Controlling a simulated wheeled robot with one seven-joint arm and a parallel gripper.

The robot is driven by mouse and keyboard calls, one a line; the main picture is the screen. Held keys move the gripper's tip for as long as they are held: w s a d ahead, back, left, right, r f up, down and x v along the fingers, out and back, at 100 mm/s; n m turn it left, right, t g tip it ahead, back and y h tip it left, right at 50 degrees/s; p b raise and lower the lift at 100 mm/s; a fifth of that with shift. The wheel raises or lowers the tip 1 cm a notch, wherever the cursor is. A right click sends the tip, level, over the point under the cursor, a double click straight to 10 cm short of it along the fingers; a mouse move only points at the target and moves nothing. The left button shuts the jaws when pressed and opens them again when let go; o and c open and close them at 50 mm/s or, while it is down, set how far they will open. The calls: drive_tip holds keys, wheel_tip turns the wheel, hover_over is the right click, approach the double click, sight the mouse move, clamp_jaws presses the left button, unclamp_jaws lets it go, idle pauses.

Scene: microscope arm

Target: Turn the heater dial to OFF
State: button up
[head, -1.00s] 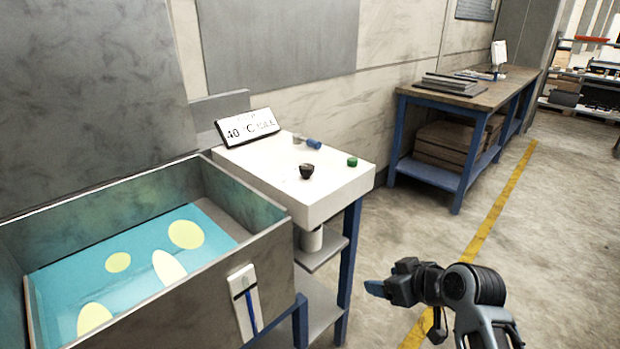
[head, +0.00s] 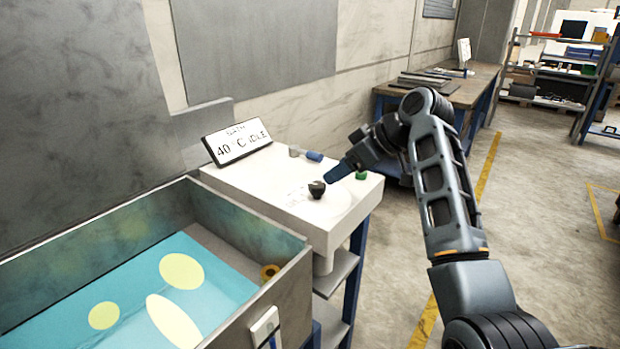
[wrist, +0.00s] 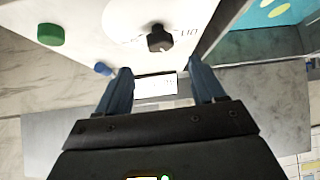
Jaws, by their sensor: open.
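The heater dial is a small black knob (head: 317,189) on the white top of the control stand (head: 240,184). In the wrist view the black knob (wrist: 159,39) sits on a pale disc with faint lettering that I cannot read. My gripper (head: 336,173) is just right of the knob in the head view, with its blue fingers pointing toward it. In the wrist view my gripper's two blue fingers (wrist: 160,80) are spread apart with nothing between them, and the knob lies beyond their tips. A sign (head: 237,141) at the back of the stand reads "40 °C IDLE".
A green button (head: 361,176) and a blue cylinder (head: 315,156) are on the stand's top near my gripper. A grey tank (head: 285,284) of blue liquid with yellow discs stands at left. A workbench (head: 470,90) is behind.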

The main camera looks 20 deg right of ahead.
sight(318, 184)
drive_tip(key=x, duration=0.7)
drive_tip(key=shift+a+f, duration=0.1)
drive_tip(key=shift+f, duration=0.1)
drive_tip(key=shift+c, duration=0.4)
drive_tip(key=c, duration=1)
